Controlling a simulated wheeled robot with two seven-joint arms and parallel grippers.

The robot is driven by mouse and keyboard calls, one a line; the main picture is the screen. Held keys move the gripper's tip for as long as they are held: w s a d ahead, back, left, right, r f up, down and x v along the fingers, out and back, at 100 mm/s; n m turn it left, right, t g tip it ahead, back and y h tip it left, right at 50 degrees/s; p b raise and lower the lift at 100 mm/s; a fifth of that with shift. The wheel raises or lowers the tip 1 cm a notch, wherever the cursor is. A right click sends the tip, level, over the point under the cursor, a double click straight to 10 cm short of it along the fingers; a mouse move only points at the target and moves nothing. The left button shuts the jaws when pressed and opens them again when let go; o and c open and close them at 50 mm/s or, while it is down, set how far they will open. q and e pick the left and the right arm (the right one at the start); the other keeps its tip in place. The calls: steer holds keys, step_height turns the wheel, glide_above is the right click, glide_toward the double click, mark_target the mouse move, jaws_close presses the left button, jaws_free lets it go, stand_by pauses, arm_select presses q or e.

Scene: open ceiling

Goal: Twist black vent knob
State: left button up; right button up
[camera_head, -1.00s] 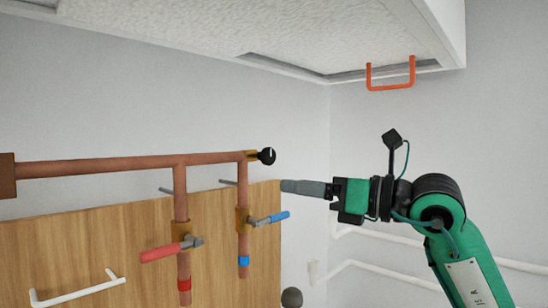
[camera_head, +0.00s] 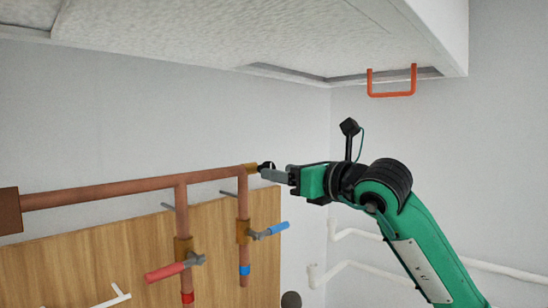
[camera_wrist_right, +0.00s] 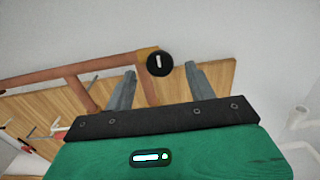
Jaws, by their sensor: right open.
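The black vent knob (camera_wrist_right: 160,63) sits on a brass fitting (camera_wrist_right: 144,52) at the right end of the copper pipe. In the right wrist view it is round with a white line standing nearly upright on its face. In the head view only a sliver of the knob (camera_head: 268,166) shows, as the fingers partly cover it. My right gripper (camera_wrist_right: 160,76) is open. Its two grey fingers point at the knob, one to each side of it in the wrist view. In the head view the right gripper (camera_head: 264,172) is at the knob; contact cannot be told. My left gripper is not in view.
Below the copper pipe (camera_head: 100,192) are a red-handled valve (camera_head: 165,272) and a blue-handled valve (camera_head: 275,229), before a wooden board (camera_head: 120,240). An orange handle (camera_head: 392,94) hangs from the ceiling panel. White pipes (camera_head: 375,235) run along the right wall.

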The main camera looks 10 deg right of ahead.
arm_select(q)
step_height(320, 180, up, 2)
steer(key=shift+p, duration=0.65)
arm_select(e)
steer(key=x, duration=0.3)
steer(key=shift+w+a, duration=0.1)
